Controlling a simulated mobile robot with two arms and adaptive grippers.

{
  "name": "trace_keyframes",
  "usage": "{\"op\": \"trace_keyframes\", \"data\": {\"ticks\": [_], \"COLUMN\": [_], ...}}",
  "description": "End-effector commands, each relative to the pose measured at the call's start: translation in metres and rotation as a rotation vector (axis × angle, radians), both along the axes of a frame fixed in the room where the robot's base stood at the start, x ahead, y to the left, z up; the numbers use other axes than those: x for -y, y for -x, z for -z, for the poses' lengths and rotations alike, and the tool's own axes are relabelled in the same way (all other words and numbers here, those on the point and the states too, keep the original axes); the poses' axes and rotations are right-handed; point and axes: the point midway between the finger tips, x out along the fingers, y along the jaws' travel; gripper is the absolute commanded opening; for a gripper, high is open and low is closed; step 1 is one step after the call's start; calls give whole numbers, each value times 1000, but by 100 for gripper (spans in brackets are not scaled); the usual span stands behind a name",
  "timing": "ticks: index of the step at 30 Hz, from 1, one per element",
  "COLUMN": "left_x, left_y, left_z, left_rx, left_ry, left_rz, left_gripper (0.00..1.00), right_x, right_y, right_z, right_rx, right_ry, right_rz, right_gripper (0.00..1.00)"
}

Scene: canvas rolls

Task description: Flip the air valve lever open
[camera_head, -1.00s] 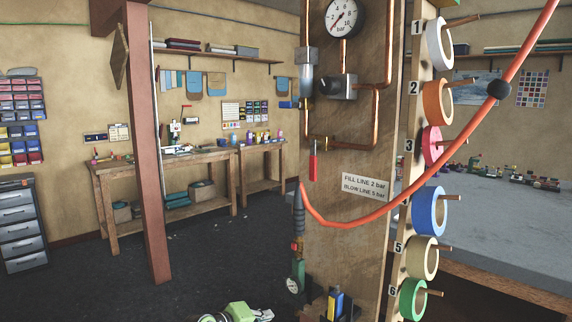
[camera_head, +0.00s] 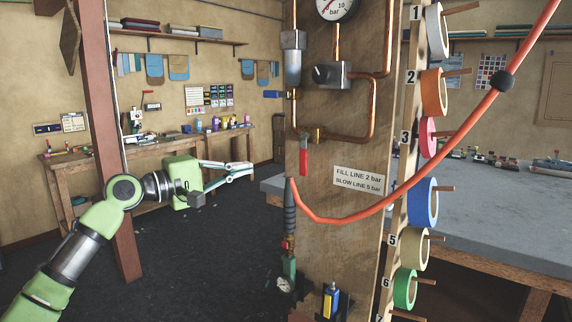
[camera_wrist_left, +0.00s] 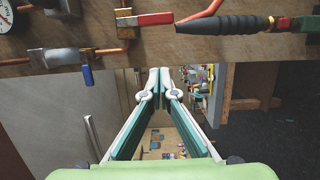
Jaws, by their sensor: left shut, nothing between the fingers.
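The air valve's red lever (camera_head: 303,160) hangs straight down from a brass valve body (camera_head: 316,136) on the wooden post, crosswise to the level copper pipe. In the left wrist view, which is turned sideways, the red lever (camera_wrist_left: 150,20) points right from the brass body (camera_wrist_left: 123,17). My left gripper (camera_head: 251,168) is shut and empty, left of the post and apart from the lever, at about its height in the head view. Its closed fingertips (camera_wrist_left: 160,73) appear below the lever in the wrist view. My right gripper is not in view.
An orange hose (camera_head: 345,219) loops in front of the post from a black hose end (camera_head: 290,208) below the lever. A pressure gauge (camera_head: 335,5) and regulator (camera_head: 331,75) sit above. Floor left of the post is clear.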

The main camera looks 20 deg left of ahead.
Motion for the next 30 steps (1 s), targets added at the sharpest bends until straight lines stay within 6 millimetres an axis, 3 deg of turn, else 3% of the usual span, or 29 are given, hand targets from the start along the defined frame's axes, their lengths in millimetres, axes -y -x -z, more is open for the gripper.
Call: {"op": "trace_keyframes", "data": {"ticks": [8, 21, 30], "left_x": [10, 58, 88], "left_y": [-15, -85, -72], "left_z": [-3, -4, -2], "left_rx": [0, -1, 0], "left_ry": [1, 2, -4], "left_rz": [0, 0, -3], "left_gripper": [0, 0, 0], "right_x": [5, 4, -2], "right_y": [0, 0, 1], "right_z": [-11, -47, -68], "right_rx": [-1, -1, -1], "right_ry": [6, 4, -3], "right_rz": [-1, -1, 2], "right_gripper": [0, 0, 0]}}
